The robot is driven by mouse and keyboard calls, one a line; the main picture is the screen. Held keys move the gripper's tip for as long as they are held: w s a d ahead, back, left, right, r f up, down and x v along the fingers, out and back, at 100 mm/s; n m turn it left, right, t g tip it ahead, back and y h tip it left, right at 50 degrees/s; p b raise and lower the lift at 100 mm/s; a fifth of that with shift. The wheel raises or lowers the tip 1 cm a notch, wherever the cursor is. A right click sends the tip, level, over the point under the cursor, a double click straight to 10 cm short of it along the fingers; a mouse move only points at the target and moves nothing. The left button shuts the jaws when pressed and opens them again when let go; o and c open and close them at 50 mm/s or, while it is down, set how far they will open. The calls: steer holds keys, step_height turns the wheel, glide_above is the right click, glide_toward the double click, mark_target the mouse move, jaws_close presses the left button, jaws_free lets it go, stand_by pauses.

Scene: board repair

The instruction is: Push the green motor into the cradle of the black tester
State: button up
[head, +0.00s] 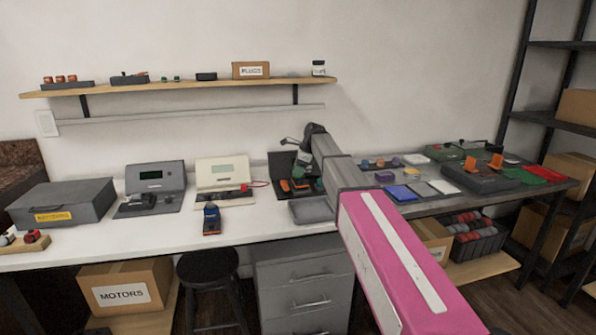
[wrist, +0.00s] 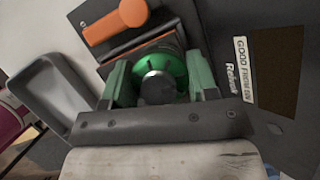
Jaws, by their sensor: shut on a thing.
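The black tester (head: 281,162) stands on the white bench in the middle of the head view, with an orange lever (head: 285,185). In the wrist view the tester (wrist: 272,42) fills the right and top, with the orange lever (wrist: 115,22) at upper left. My gripper (wrist: 158,78) has its green fingers closed on both sides of the round green motor (wrist: 176,66), which has a dark grey hub. The motor is right in front of an orange-edged dark block of the tester. I cannot tell whether it touches the cradle, which is mostly hidden behind it.
A grey tray (wrist: 52,88) lies close to the left of my gripper; it also shows in the head view (head: 306,212). A cream meter (head: 219,180) and a grey meter (head: 157,176) stand further left. My pink arm covers the bench's front right.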

steer(key=shift+f, duration=1)
stand_by(1.8)
steer(key=o, duration=1.3)
steer(key=shift+r, duration=1.65)
steer(key=shift+r, duration=2.85)
